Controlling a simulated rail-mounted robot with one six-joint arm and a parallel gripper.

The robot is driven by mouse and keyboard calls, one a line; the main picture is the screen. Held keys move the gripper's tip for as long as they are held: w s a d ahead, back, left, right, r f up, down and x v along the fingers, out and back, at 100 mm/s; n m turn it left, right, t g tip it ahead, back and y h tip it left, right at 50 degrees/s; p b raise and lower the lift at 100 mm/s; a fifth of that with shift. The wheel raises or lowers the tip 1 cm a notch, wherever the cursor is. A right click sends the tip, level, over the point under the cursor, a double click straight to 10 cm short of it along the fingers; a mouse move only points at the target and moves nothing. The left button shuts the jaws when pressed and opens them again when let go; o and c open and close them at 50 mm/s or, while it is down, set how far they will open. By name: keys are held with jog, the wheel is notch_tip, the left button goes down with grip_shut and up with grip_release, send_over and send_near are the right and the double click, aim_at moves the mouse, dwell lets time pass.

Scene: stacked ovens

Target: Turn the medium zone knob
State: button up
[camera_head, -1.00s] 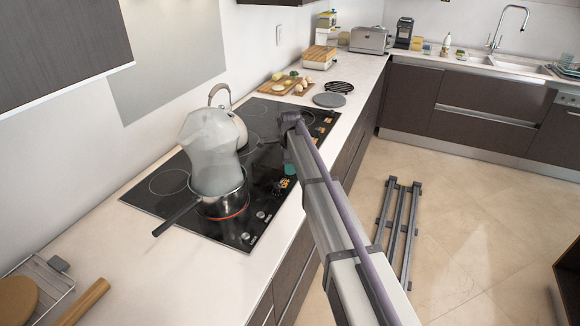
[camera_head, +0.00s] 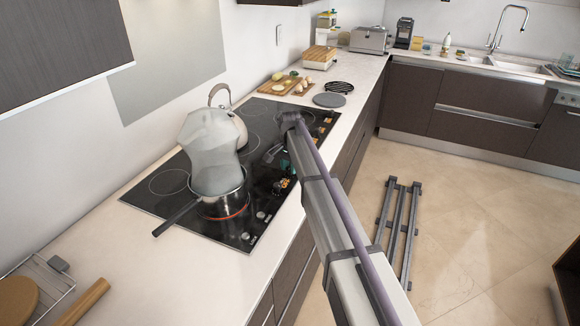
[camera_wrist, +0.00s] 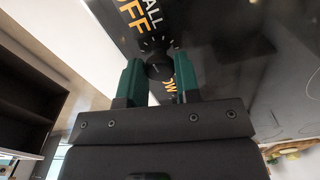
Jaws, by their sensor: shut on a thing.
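In the wrist view a small dark round knob (camera_wrist: 158,67) stands on the black panel, with white tick marks around it and orange and white lettering, including "ALL OFF", beside it. My gripper (camera_wrist: 159,72) has its two green fingers on either side of the knob and is shut on it. I cannot read which zone this knob belongs to. In the head view my gripper (camera_head: 284,163) is over the right front edge of the black cooktop (camera_head: 165,200), partly hidden by my arm, and the knob is not clear there.
A steaming pot (camera_head: 215,206) stands on a red-glowing burner, its handle pointing to the front left. A kettle (camera_head: 233,127) stands behind it. Other knobs (camera_head: 246,237) line the cooktop's front edge. A cutting board (camera_head: 280,86) with food lies beyond. The near counter is mostly clear.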

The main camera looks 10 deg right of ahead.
jog(key=n, duration=0.5)
jog(key=shift+n, duration=0.3)
jog(key=n, duration=0.5)
jog(key=shift+n, duration=0.3)
jog(key=o, duration=0.9)
notch_tip(320, 180, up, 11)
jog(key=p, duration=1)
jog(key=shift+f+p, duration=0.1)
jog(key=shift+p, duration=0.3)
